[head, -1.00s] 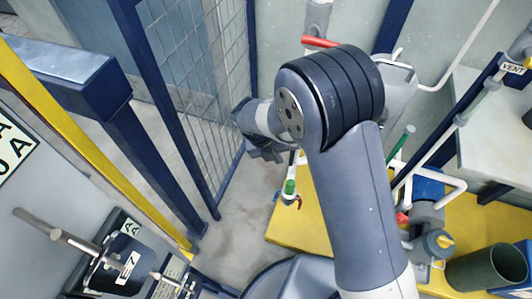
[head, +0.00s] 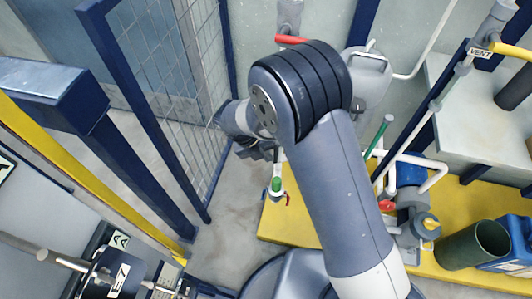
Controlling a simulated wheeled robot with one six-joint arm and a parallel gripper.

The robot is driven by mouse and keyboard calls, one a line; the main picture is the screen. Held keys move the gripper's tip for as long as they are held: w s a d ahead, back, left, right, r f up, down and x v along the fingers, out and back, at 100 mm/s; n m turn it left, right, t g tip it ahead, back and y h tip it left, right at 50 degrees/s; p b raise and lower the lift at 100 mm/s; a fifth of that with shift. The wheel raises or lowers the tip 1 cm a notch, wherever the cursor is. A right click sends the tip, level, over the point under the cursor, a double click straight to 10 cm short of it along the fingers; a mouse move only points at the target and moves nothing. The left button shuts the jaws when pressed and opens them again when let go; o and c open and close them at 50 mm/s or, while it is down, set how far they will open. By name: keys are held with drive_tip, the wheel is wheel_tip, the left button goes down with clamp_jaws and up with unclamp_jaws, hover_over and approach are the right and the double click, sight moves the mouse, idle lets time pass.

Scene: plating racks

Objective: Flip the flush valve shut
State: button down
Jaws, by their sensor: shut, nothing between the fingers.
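No label reading flush is legible, so I cannot tell which valve is the flush valve. A small valve with a green body (head: 276,185) and a red lever (head: 288,199) stands near the yellow platform's left edge. A red handle (head: 291,39) sits on the grey pipe at the top. Another red handle (head: 386,206) is at the pipework right of my arm. My gripper (head: 259,153) is shut and empty, just above and left of the green valve in the picture. Its fingertips are small and partly hidden by my wrist; no contact shows.
A wire-mesh fence (head: 180,90) stands close left of my gripper. White pipes and a yellow-topped fitting (head: 430,222) crowd the yellow platform (head: 455,205) at right. A dark green bucket (head: 470,245) and a blue container (head: 510,245) stand there. A VENT label (head: 480,52) marks a pipe.

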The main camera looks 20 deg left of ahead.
drive_tip(key=shift+h+p, duration=0.4)
drive_tip(key=shift+w+d+f+n+t+h+p, duration=0.15)
drive_tip(key=shift+d+h+p, duration=0.45)
drive_tip(key=shift+h, duration=0.4)
drive_tip(key=shift+d+f+n+t+h+p, duration=0.1)
drive_tip(key=shift+d+f+t+h+p, duration=0.1)
drive_tip(key=shift+d+h+p, duration=0.6)
drive_tip(key=shift+w+d+f+n+t+h+p, duration=0.15)
drive_tip(key=shift+d+h+p, duration=0.25)
drive_tip(key=shift+h, duration=0.8)
drive_tip(key=shift+s+a+r, duration=0.1)
drive_tip(key=v, duration=1)
drive_tip(key=shift+a+r, duration=0.15)
drive_tip(key=shift+a, duration=0.05)
